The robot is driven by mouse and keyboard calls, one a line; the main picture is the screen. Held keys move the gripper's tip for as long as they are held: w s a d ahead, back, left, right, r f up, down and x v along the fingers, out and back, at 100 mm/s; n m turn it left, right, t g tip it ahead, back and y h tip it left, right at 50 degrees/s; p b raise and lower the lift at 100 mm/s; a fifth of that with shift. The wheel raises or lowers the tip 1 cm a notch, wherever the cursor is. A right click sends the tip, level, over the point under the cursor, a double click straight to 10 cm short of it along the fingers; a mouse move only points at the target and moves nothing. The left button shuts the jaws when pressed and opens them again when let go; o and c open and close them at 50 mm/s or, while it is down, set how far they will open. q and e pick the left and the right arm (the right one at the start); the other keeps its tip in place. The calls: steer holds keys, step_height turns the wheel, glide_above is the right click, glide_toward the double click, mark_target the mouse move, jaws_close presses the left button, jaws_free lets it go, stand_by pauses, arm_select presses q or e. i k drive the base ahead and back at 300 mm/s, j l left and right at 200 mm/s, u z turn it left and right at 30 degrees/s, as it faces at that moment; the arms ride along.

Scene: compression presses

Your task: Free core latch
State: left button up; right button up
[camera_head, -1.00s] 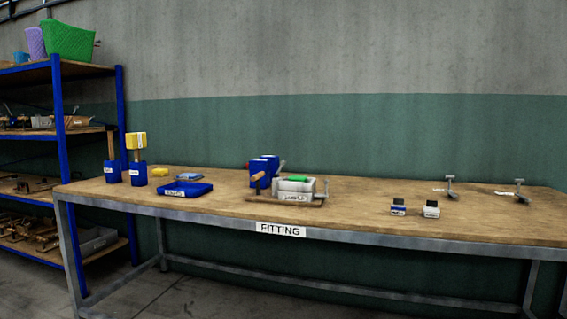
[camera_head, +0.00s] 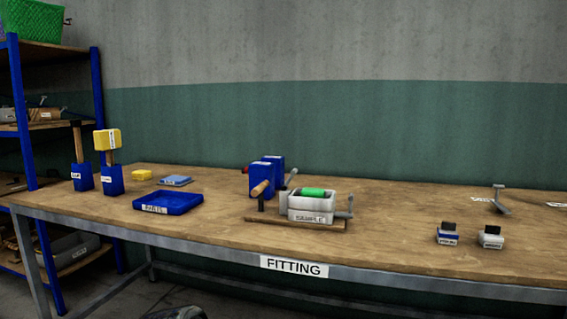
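On the bench, a small press on a wooden base board (camera_head: 300,224) stands near the middle. It holds a white box (camera_head: 311,209) labelled SAMPLE, with a green cylinder (camera_head: 313,191) lying in its top. A grey metal lever (camera_head: 346,210) is at its right end and a wooden handle (camera_head: 260,189) at its left. Blue blocks (camera_head: 266,176) stand just behind. I cannot tell which part is the core latch or how it is set. Neither gripper can be made out.
The bench (camera_head: 400,225) has a FITTING label on its front edge. A blue tray (camera_head: 168,203) and blue holders with upright tools (camera_head: 110,178) are left. Two small labelled blocks (camera_head: 447,234) and a grey metal clamp (camera_head: 500,200) are right. A blue-framed shelf (camera_head: 20,110) stands at far left.

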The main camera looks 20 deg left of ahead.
mark_target(285, 187)
steer(key=i+j, duration=0.55)
steer(key=i, duration=0.2)
